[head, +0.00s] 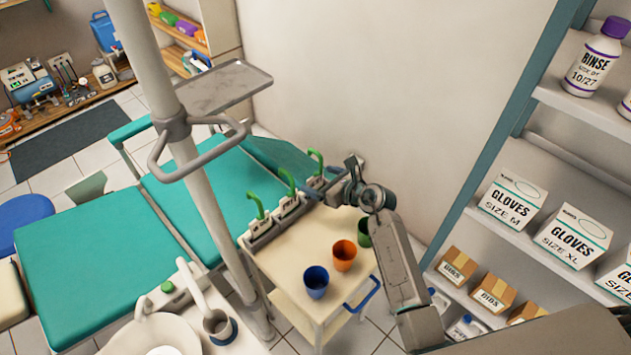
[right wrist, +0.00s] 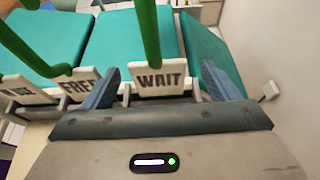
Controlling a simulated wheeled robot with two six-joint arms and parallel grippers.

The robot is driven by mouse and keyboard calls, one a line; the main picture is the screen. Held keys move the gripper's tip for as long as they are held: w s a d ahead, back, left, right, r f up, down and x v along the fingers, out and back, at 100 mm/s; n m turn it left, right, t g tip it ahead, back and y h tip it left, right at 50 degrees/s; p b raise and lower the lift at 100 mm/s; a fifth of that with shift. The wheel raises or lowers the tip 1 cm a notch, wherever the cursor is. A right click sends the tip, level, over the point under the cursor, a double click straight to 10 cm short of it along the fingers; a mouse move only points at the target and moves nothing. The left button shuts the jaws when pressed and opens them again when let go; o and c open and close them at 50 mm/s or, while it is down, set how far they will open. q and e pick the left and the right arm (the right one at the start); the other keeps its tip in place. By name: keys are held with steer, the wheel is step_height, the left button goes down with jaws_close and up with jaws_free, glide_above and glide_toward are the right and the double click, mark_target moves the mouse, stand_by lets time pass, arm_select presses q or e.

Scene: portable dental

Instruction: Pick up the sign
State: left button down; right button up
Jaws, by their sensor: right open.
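Three small white signs with green hooked handles stand in a row along the far edge of the cart. The WAIT sign (head: 316,183) is the rightmost in the head view and is upright. In the right wrist view the WAIT sign (right wrist: 160,82) lies between the fingers of my right gripper (right wrist: 160,72), with its green handle rising past the top edge. My right gripper (head: 341,181) is open, close beside this sign. The FREE sign (right wrist: 80,86) is left of the left finger, and a third sign (right wrist: 28,93) is partly cut off. My left gripper is out of view.
The cart top (head: 300,262) holds a blue cup (head: 316,281), an orange cup (head: 344,255) and a green cup (head: 364,232) near my right arm. A teal dental chair (head: 110,240) lies beyond. A pole (head: 200,170) with a tray stands left; shelves (head: 500,230) stand right.

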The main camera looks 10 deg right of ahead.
mark_target(318, 154)
steer(key=x, duration=0.4)
steer(key=shift+a+f+p, duration=0.2)
steer(key=shift+p, duration=0.2)
steer(key=c, duration=1.1)
steer(key=shift+r+b, duration=0.5)
steer(key=shift+r, duration=4.5)
